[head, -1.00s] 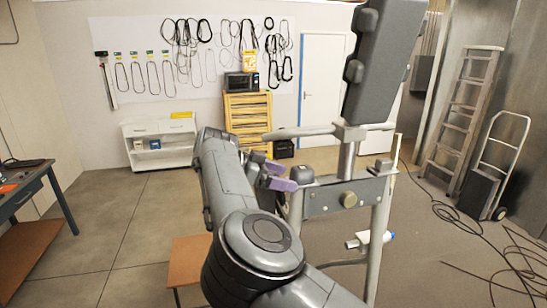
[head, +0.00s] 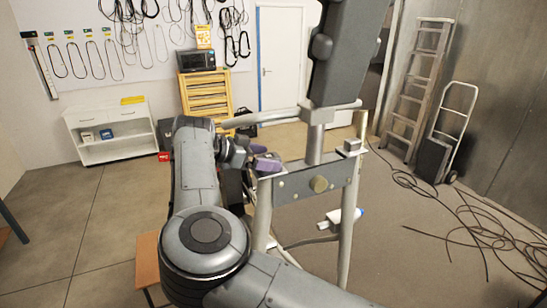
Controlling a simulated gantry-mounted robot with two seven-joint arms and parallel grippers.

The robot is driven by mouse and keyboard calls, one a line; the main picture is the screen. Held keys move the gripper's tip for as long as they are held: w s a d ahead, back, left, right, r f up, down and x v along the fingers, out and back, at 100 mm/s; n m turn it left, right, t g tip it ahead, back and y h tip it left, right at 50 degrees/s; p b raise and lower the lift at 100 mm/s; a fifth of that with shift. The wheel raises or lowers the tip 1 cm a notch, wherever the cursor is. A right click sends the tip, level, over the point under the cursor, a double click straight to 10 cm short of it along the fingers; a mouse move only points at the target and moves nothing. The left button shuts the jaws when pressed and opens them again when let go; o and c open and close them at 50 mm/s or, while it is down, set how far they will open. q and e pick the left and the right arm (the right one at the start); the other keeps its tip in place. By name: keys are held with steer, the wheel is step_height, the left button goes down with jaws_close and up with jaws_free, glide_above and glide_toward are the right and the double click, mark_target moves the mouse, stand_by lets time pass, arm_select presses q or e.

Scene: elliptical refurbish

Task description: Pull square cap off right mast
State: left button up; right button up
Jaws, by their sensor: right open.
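The elliptical's metal frame has two upright masts joined by a cross plate (head: 300,187) with a round knob. A small grey square cap (head: 351,146) sits on top of the picture-right mast (head: 348,215). My right gripper (head: 263,158) has purple fingertips and is open at the top of the picture-left mast (head: 262,215). The fingertips largely hide that mast's top, and I cannot tell whether they touch its cap. My left gripper is not in view.
The dark console (head: 345,55) and its handlebar (head: 270,118) rise above the cross plate, close to my right arm. Cables (head: 480,215), a hand truck (head: 445,140) and a ladder (head: 415,90) stand right.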

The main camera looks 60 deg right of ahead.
mark_target(268, 156)
steer(key=shift+x, duration=1.75)
steer(key=c, duration=0.9)
steer(key=shift+c, duration=0.8)
steer(key=o, duration=0.4)
steer(key=shift+r, duration=0.1)
steer(key=c, duration=1)
steer(key=shift+o, duration=0.2)
steer(key=shift+r+p, duration=0.15)
steer(key=shift+p, duration=0.25)
